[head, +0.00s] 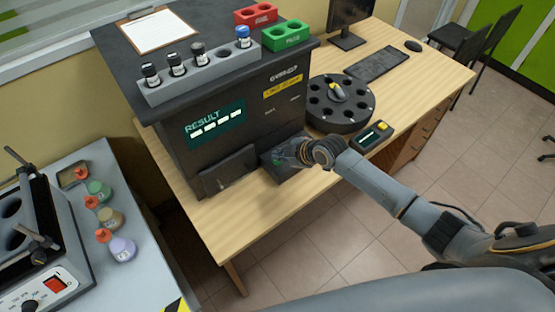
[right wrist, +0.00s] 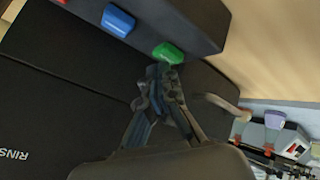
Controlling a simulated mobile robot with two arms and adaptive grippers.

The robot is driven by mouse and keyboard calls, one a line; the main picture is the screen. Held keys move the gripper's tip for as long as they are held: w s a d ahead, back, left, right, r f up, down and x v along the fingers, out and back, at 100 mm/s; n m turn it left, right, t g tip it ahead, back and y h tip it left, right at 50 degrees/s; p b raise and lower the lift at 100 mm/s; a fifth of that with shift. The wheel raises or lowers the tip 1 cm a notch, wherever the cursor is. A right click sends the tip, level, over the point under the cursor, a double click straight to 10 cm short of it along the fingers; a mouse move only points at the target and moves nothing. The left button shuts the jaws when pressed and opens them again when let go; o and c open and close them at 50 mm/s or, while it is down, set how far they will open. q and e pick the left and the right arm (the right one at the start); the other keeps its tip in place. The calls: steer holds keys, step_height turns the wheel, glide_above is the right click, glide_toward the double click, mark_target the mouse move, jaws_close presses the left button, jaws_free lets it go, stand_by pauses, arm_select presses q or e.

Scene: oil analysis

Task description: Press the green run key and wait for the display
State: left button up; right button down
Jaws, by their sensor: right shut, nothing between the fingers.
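The dark analyser has a green-lit display (head: 215,122) reading RESULT with a row of dashes. The green run key (right wrist: 168,53) sits on its low key ledge, with a blue key (right wrist: 118,21) beside it in the right wrist view. My right gripper (right wrist: 160,72) is shut and empty, its fingertips at the edge of the green key. I cannot tell whether they touch it. In the head view my right gripper (head: 290,154) reaches in from the right and covers part of the ledge. My left gripper is not in view.
A black carousel (head: 341,104) and a small yellow-buttoned device (head: 372,136) stand close to my right arm. Capped bottles (head: 122,248) stand left.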

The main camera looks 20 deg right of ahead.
steer(key=shift+f+b, duration=0.4)
steer(key=shift+f, duration=0.15)
stand_by(0.7)
steer(key=shift+r, duration=0.1)
stand_by(0.3)
steer(key=shift+r+p, duration=0.85)
step_height(320, 180, up, 5)
steer(key=p, duration=0.4)
stand_by(0.6)
